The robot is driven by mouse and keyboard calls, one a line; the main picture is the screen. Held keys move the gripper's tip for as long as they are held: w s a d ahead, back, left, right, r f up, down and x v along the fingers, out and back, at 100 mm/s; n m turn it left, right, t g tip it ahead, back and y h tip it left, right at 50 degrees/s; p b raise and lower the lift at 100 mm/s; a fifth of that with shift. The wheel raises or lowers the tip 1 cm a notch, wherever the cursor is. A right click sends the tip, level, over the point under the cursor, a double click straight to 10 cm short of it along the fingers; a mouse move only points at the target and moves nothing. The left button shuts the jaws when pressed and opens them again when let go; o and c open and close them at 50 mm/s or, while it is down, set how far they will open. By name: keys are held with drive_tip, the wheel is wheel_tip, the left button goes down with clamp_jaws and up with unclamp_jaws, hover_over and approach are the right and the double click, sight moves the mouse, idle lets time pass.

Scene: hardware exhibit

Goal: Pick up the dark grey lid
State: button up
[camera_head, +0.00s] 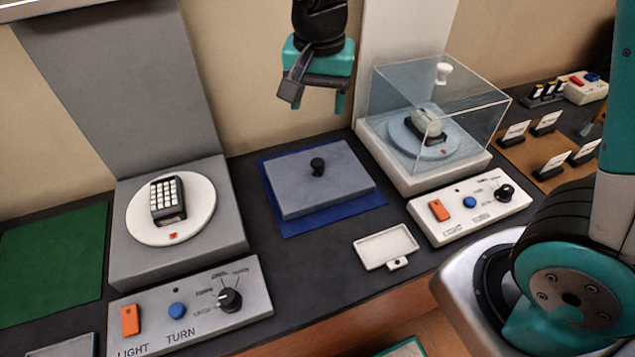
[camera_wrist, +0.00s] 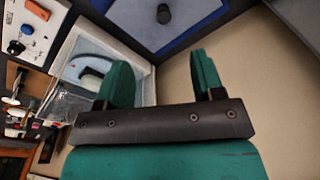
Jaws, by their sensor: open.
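The dark grey lid (camera_head: 320,184) is a flat grey slab with a black knob (camera_head: 317,166) on top. It lies on a blue mat (camera_head: 290,226) on the dark counter, in the middle of the head view. In the wrist view the lid (camera_wrist: 125,12) shows at the top edge, partly cut off, with its knob (camera_wrist: 164,13). My gripper (camera_head: 318,103) is open and empty, above and behind the lid, in front of the beige wall. Its two teal fingers also show in the wrist view (camera_wrist: 162,75), apart from the lid.
A clear case on a white base (camera_head: 408,178) stands right of the lid, with a white control panel (camera_head: 470,215) before it. A grey stand (camera_head: 130,265) with a white turntable is at left. A small white tray (camera_head: 386,247) lies in front of the lid.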

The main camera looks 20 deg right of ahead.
drive_tip(key=w+d+f+m+h, duration=0.1)
drive_tip(key=w+f+m, duration=0.2)
drive_tip(key=w+f, duration=0.15)
hover_over(317, 162)
drive_tip(key=f, duration=1)
drive_tip(key=shift+s, duration=0.3)
drive_tip(key=shift+w+f+p, duration=0.2)
drive_tip(key=shift+f+p, duration=0.25)
drive_tip(key=shift+f, duration=1.05)
drive_tip(key=shift+w+f+p, duration=0.15)
drive_tip(key=shift+f+p, duration=0.25)
drive_tip(key=shift+f, duration=1.1)
drive_tip(key=shift+c, duration=0.4)
drive_tip(key=c, duration=1)
